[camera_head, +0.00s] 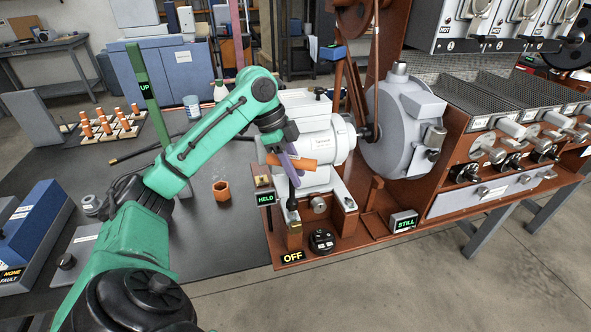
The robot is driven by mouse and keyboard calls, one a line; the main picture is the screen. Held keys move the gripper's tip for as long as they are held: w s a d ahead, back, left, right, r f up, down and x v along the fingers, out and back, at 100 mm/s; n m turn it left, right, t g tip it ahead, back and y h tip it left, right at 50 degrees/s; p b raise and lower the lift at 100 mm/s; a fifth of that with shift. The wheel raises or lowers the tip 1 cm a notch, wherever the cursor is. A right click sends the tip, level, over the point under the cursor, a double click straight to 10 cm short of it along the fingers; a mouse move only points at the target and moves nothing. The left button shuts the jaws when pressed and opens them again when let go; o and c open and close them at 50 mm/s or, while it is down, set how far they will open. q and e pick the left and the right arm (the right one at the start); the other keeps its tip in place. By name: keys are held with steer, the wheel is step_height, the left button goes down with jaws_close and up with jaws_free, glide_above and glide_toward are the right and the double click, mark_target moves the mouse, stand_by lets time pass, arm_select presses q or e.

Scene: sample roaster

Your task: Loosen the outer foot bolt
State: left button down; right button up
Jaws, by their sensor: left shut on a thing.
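My left gripper (289,160) reaches in from the left over the near side of a white motor (320,150). It is shut on an orange-handled tool (308,163), held roughly level in front of the motor. I cannot tell which is the outer foot bolt. A sign beside the motor reads HELD (265,199). My right gripper is not in view.
A rack of orange-handled pieces (107,122) stands on the dark bench at left. Signs read OFF (292,257) and STILL (404,223).

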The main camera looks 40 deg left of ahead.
arm_select(q)
steer(key=shift+s+r, duration=0.1)
steer(key=shift+f+b, duration=0.75)
steer(key=shift+f, duration=0.9)
stand_by(0.3)
